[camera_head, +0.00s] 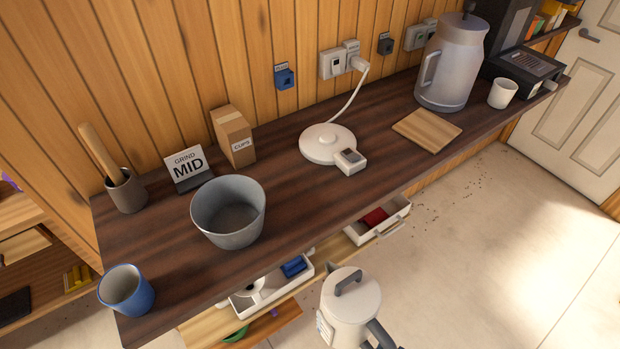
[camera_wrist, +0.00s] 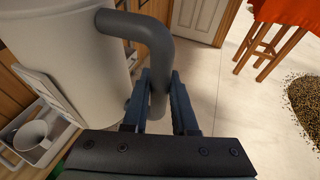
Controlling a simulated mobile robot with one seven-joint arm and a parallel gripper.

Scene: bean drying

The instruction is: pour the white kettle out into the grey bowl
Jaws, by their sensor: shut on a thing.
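The white kettle (camera_head: 350,298) hangs in front of the counter's front edge at the bottom of the head view, lid up and about upright. Its dark grey handle (camera_wrist: 150,38) and white body (camera_wrist: 70,60) show in the wrist view. My gripper (camera_wrist: 163,88) is shut on that handle, with a finger on each side. The grey bowl (camera_head: 228,238) stands on the counter, behind and left of the kettle and apart from it. The visible inside of the bowl looks empty. The kettle's contents are hidden.
The dark counter (camera_head: 290,215) also bears a blue cup (camera_head: 126,290), a "MID" sign (camera_head: 188,168), a box (camera_head: 233,137) and a white kettle base (camera_head: 325,143). A large grey kettle (camera_head: 455,65) stands at the right. Open drawers (camera_head: 385,222) stick out below the front edge.

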